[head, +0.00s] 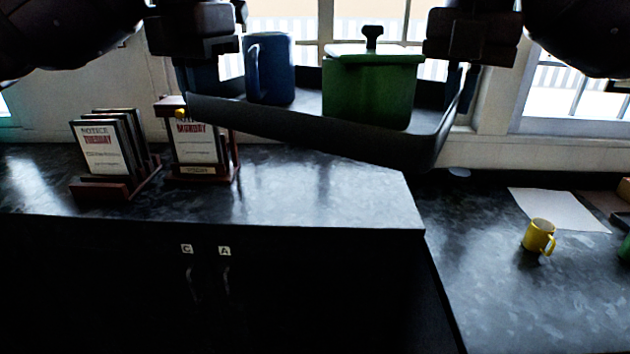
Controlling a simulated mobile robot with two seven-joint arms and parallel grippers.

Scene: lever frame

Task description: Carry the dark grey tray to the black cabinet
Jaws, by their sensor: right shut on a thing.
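The dark grey tray (300,128) hangs in the air in the upper middle of the head view, above the black cabinet's top. Its front edge slopes down to the right in the picture. A blue mug (270,70) and a green lidded pot (369,90) stand upright in it. My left gripper (203,82) is at the tray's left end and appears shut on it; the fingertips are partly hidden. My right gripper (460,82) is shut on the tray's right end. The black cabinet (310,290) has a dark marbled top (330,195) and doors labelled C and A.
Two wooden racks with notice boards, one reading Tuesday (105,150) and one reading Monday (197,145), stand at the cabinet top's left. The top's middle and right are clear. A lower counter at right holds a yellow mug (538,236) and a white sheet (555,208).

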